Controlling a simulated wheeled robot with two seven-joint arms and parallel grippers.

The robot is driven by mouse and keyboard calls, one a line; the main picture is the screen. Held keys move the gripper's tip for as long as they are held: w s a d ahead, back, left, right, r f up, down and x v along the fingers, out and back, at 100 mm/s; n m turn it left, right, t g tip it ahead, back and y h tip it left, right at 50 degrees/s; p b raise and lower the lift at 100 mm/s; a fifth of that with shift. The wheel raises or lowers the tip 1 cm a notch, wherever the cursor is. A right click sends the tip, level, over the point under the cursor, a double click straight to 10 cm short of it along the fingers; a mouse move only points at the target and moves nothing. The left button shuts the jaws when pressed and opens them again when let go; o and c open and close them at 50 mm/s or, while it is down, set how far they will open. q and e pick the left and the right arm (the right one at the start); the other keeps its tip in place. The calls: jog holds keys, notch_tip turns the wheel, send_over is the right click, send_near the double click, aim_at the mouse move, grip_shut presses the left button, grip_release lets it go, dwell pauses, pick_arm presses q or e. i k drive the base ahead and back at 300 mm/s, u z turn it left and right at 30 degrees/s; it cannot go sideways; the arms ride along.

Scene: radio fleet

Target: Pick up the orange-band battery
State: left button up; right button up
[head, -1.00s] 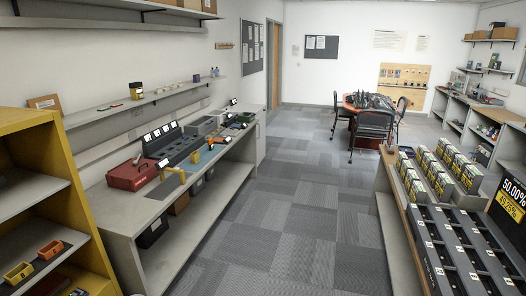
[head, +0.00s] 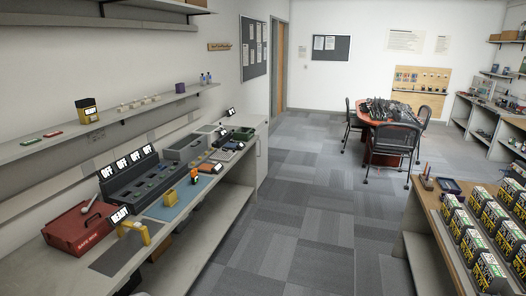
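Neither of my grippers is in view.
The left workbench (head: 200,222) carries a red box (head: 78,229), a yellow bracket (head: 134,229) and a grey charger bank (head: 145,185) with "OFF" signs. Grey carpet (head: 290,235) lies clear between bench and counter. A red table (head: 374,118) with chairs stands farther back.

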aim_at(193, 173)
jog(key=i, duration=3)
jog(key=u, duration=2.2)
